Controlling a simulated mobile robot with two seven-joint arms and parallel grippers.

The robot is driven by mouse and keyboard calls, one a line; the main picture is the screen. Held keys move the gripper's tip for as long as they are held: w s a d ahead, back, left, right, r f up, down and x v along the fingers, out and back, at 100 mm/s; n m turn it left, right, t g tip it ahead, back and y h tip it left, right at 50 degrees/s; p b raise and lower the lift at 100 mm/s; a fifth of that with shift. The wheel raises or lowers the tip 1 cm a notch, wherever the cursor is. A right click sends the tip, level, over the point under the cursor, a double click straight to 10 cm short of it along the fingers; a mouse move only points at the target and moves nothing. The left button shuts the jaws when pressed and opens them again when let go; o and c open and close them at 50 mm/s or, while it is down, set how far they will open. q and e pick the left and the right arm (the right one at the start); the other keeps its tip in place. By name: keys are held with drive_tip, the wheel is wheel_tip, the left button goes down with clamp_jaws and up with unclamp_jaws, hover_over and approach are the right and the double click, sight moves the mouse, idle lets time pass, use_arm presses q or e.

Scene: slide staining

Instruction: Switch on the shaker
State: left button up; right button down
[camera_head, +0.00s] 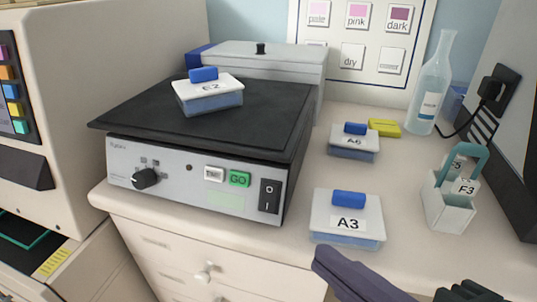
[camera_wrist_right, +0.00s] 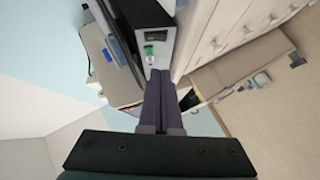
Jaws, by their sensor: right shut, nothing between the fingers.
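The shaker (camera_head: 200,188) stands on the bench with a black platform (camera_head: 140,115) on top. Its front panel has a black knob (camera_head: 145,178), a small dark lamp (camera_head: 189,168), a white button (camera_head: 214,174), a green GO button (camera_head: 239,179) and a black rocker switch (camera_head: 269,196) marked O above I. I cannot tell which side of the rocker is pressed. A lidded box labelled E2 (camera_head: 208,96) sits on the platform. My right gripper (camera_head: 322,260) is shut and empty, apart from the panel at lower right. Its fingers (camera_wrist_right: 165,75) point toward the shaker (camera_wrist_right: 158,45) in the wrist view. My left gripper is out of view.
Box A3 (camera_head: 346,220) stands just right of the shaker, near my right gripper. Box A6 (camera_head: 354,142), a yellow block (camera_head: 384,127), a bottle (camera_head: 432,90) and a handled rack (camera_head: 448,205) stand further right. Drawers (camera_head: 205,272) lie below the bench edge.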

drive_tip(key=a+n, duration=0.1)
drive_tip(key=b, duration=0.1)
approach(262, 208)
drive_tip(key=a+x, duration=0.1)
drive_tip(key=x, duration=0.4)
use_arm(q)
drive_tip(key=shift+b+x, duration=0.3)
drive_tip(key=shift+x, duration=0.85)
use_arm(e)
drive_tip(key=shift+w+d+f+y, duration=0.2)
drive_tip(key=shift+w+f+y, duration=0.05)
drive_tip(key=shift+w+y, duration=0.15)
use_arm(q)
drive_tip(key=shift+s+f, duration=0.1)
use_arm(e)
drive_tip(key=shift+w+f+n+b, duration=0.1)
drive_tip(key=shift+f+n+b, duration=0.3)
drive_tip(key=shift+b, duration=0.55)
drive_tip(key=shift+r, duration=0.2)
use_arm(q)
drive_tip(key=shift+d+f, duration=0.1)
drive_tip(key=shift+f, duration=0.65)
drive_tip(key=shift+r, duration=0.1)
use_arm(e)
drive_tip(key=shift+w+r, duration=0.1)
